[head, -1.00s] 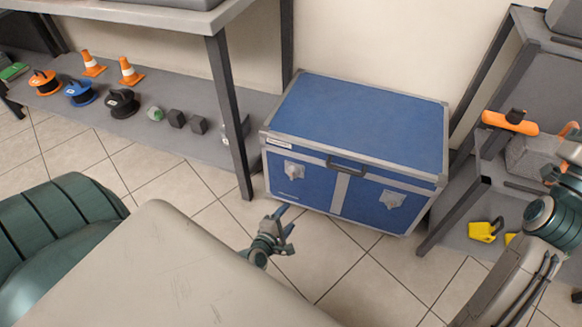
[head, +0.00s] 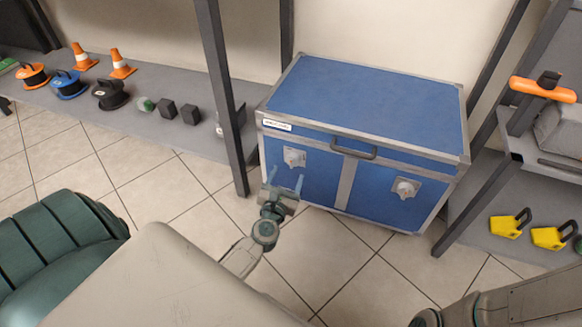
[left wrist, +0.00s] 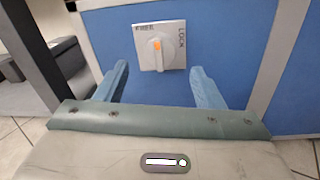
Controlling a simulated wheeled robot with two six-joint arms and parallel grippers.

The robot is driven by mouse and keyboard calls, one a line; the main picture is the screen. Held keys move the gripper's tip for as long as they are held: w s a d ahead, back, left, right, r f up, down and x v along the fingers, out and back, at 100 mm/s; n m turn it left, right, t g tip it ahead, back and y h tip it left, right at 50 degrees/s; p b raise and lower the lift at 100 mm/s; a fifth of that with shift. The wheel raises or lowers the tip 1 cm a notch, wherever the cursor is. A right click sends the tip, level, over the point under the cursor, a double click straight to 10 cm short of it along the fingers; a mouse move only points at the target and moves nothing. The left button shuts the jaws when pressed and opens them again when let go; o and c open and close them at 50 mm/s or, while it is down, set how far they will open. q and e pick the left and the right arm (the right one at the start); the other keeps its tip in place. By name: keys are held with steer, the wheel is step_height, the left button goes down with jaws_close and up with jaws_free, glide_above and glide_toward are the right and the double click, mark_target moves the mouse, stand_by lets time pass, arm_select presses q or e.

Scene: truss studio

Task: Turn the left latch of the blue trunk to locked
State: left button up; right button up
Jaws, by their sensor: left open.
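The blue trunk (head: 365,105) stands closed on the floor, with grey metal edges and a front handle. Its left latch (head: 294,157) is a pale square plate with a knob. In the left wrist view the latch plate (left wrist: 175,58) reads FREE along the top and LOCK down the right side. Its knob stands upright, orange mark at the top, toward FREE. My left gripper (head: 285,177) is open just in front of and below the latch. In the wrist view its fingers (left wrist: 159,70) are spread either side below the plate, apart from the knob. My right gripper is not seen.
The right latch (head: 404,188) is on the same front. A low shelf (head: 165,130) with cones, reels and dark blocks lies left, its post (head: 222,95) close to the trunk. A rack with yellow padlocks (head: 510,223) stands right. Tiled floor in front is clear.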

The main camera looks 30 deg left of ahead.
mark_target(291, 166)
arm_select(q)
steer(key=x, duration=0.5)
steer(key=c, duration=1)
